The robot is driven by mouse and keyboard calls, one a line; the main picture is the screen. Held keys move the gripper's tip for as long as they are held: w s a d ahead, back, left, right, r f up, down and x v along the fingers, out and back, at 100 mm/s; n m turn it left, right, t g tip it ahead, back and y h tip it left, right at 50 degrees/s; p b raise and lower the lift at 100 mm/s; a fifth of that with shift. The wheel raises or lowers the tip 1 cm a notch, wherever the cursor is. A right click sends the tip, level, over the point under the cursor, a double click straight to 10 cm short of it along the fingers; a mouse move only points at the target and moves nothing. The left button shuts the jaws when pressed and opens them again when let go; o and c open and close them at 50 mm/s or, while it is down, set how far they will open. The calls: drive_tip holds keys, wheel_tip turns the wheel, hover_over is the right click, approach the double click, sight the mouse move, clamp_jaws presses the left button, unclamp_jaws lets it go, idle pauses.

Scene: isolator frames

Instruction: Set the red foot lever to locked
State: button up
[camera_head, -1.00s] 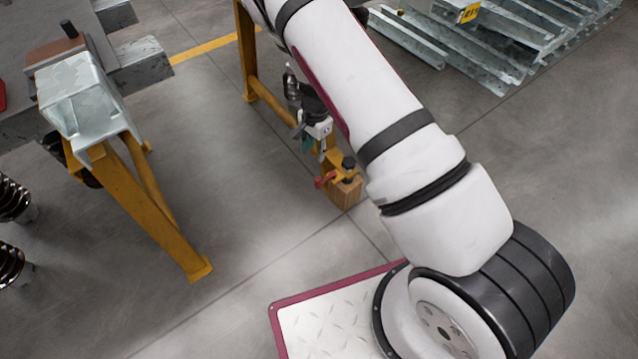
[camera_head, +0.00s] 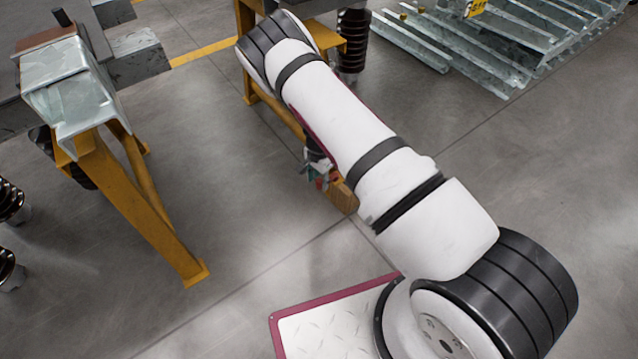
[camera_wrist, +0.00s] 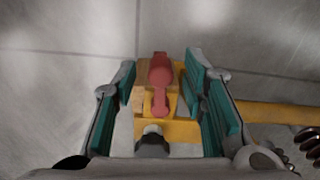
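The red foot lever (camera_wrist: 161,82) shows in the wrist view, lying along the middle of the picture on a yellow bracket (camera_wrist: 181,128) over a wooden block (camera_wrist: 142,74). A dark round knob or bolt (camera_wrist: 152,143) sits at its near end. My gripper (camera_wrist: 162,85) is open, with green-padded fingers on both sides of the lever and a gap on each side. In the head view my gripper (camera_head: 322,172) is down at the lever beside the wooden block (camera_head: 343,197). My arm hides most of the bracket there.
A yellow trestle leg (camera_head: 150,215) with a metal beam end (camera_head: 68,90) stands at the left. Steel profiles (camera_head: 500,40) lie at the upper right. Dark ribbed insulators (camera_head: 353,45) stand behind my arm. The floor between the trestles is clear.

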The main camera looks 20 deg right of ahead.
drive_tip(key=shift+f, duration=0.7)
clamp_jaws()
